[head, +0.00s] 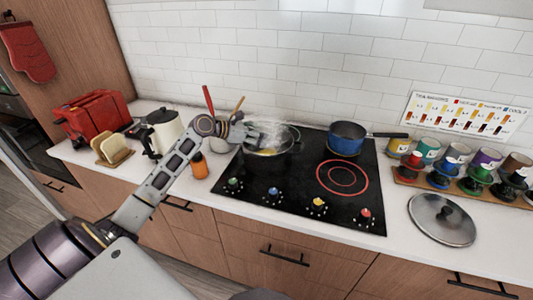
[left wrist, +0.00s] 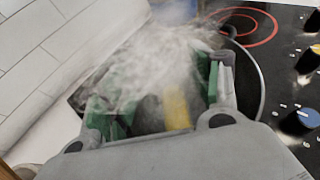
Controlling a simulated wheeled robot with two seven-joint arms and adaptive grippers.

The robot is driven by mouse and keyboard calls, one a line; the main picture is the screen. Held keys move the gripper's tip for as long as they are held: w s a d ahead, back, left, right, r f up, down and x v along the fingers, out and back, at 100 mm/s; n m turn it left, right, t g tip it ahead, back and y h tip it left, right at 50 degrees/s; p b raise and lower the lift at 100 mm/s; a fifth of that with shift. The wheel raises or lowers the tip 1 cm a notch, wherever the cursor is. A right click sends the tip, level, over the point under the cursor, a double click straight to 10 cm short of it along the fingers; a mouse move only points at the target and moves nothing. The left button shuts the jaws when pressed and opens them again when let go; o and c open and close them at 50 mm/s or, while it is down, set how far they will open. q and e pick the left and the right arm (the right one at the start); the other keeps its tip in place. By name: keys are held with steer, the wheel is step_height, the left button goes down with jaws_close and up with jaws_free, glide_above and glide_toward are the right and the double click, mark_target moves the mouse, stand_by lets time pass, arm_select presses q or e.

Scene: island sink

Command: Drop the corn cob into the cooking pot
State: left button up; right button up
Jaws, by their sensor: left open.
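The steaming cooking pot (head: 290,146) stands on the back left of the black cooktop. The corn cob (head: 267,152) shows as a small yellow patch inside the pot. In the left wrist view the yellow corn cob (left wrist: 178,108) is partly veiled by steam and lies beyond my fingers. My left gripper (head: 252,136) is over the pot's left side with its fingers open. Its green finger pads stand apart in the left wrist view (left wrist: 158,100). Steam blurs the pot's inside, so I cannot tell whether a finger touches the cob. My right gripper is not in view.
A blue saucepan (head: 346,140) stands at the back right of the cooktop (head: 290,185). A glass lid (head: 442,220) lies on the right counter near several colored mugs (head: 455,158). An orange-brown bottle (head: 199,166), a kettle (head: 163,130) and a red toaster (head: 93,115) stand left.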

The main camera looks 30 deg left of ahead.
arm_select(q)
steer(key=v, duration=1.1)
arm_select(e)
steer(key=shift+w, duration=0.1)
arm_select(q)
steer(key=shift+r, duration=0.15)
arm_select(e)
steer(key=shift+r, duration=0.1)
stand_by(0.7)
arm_select(q)
step_height(320, 180, up, 9)
steer(key=p, duration=0.9)
steer(key=shift+r, duration=0.2)
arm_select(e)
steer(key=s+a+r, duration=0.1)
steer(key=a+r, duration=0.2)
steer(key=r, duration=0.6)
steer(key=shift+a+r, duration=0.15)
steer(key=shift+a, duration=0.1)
arm_select(q)
steer(key=shift+r+p, duration=0.1)
steer(key=shift+p, duration=0.25)
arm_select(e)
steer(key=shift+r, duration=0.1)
